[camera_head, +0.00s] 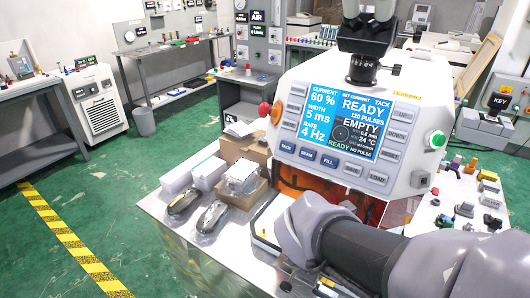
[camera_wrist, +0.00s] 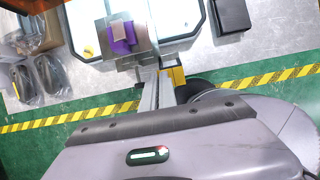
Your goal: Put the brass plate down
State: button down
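In the wrist view, my gripper (camera_wrist: 150,72) reaches up from the bottom, with narrow grey finger parts close together. At their far end is a grey metal block with a purple piece (camera_wrist: 122,46) and a small tan, brass-like plate (camera_wrist: 122,28). I cannot tell whether the fingers hold the tan plate or it rests on the block. Below lies a pale tray with a dark border (camera_wrist: 190,40). In the head view, my arm hides the gripper in front of the welding machine (camera_head: 300,88), whose screen (camera_head: 345,115) reads READY and EMPTY.
Left of the tray, cardboard boxes (camera_head: 243,150), white boxes (camera_head: 210,172) and two bagged dark devices (camera_head: 212,216) crowd the bench. A black box (camera_wrist: 231,14) lies right of the tray in the wrist view. Small coloured parts (camera_head: 452,205) stand at the right.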

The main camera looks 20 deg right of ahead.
jog(key=w+d+p, duration=0.1)
jog(key=w+p, duration=0.2)
jog(key=w, duration=0.1)
jog(key=w+d+p, duration=0.1)
jog(key=w+p, duration=0.2)
jog(key=w, duration=0.2)
jog(key=w+d+f+p, duration=0.1)
jog(key=w+d+p, duration=0.1)
jog(key=w, duration=0.3)
jog(key=shift+w+p, duration=0.15)
jog(key=shift+p, duration=0.65)
notch_tip(320, 180, down, 4)
jog(key=b, duration=0.3)
jog(key=shift+w, duration=0.1)
jog(key=shift+r, duration=0.15)
jog(key=c, duration=2.1)
grip_release()
jog(key=shift+f, duration=0.25)
jog(key=o, duration=0.4)
